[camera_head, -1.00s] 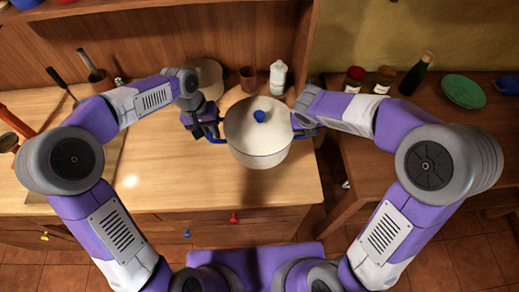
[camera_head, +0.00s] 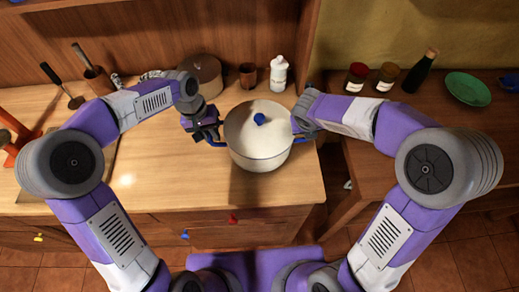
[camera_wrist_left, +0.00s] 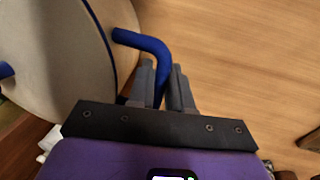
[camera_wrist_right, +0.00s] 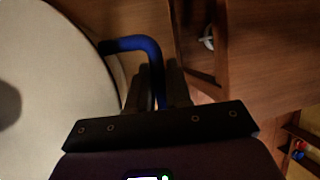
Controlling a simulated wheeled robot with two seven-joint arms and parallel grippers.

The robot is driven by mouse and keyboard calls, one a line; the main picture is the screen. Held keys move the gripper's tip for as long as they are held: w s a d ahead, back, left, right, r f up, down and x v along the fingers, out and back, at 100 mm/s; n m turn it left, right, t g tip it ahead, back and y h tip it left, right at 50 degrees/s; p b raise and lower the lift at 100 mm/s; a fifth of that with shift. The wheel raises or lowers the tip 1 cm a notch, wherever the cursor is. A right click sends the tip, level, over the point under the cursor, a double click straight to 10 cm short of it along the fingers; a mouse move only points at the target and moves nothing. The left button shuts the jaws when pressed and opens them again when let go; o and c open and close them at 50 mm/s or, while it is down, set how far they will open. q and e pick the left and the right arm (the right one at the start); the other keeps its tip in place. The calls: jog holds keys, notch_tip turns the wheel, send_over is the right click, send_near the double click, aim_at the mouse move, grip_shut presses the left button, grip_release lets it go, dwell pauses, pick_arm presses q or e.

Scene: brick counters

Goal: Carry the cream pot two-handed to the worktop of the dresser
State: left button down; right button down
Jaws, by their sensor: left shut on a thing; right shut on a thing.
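The cream pot (camera_head: 258,140) has a cream lid with a blue knob and blue side handles. It is upright between my two grippers, over the right part of the wooden dresser worktop (camera_head: 160,185). I cannot tell whether its base touches the worktop. My left gripper (camera_head: 212,138) is shut on the pot's left blue handle, which shows between the fingers in the left wrist view (camera_wrist_left: 158,65). My right gripper (camera_head: 303,132) is shut on the other blue handle, seen in the right wrist view (camera_wrist_right: 140,44). The fingertips are partly hidden in the head view.
Behind the pot stand a brown pot (camera_head: 203,75), a brown cup (camera_head: 248,75) and a white bottle (camera_head: 278,73). Utensils (camera_head: 92,72) stand at the back left. The right counter holds jars (camera_head: 356,77), a dark bottle (camera_head: 420,72) and a green plate (camera_head: 468,89). The front left worktop is clear.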

pick_arm(q)
jog(key=shift+f+b, duration=0.55)
jog(key=shift+f, duration=0.05)
pick_arm(e)
jog(key=shift+f, duration=0.6)
pick_arm(q)
jog(key=c, duration=1.5)
grip_release()
jog(key=shift+f, duration=0.1)
pick_arm(e)
jog(key=c, duration=1.5)
grip_release()
jog(key=shift+f, duration=0.1)
pick_arm(q)
jog(key=o, duration=0.5)
jog(key=shift+c, duration=0.2)
pick_arm(e)
jog(key=o, duration=0.4)
jog(key=shift+o, duration=0.2)
jog(key=v, duration=1.1)
pick_arm(q)
notch_tip(320, 180, up, 8)
jog(key=a, duration=0.1)
jog(key=shift+a, duration=0.25)
pick_arm(e)
jog(key=shift+s+a+r, duration=0.1)
jog(key=shift+s+r, duration=0.2)
jog(key=shift+r, duration=0.2)
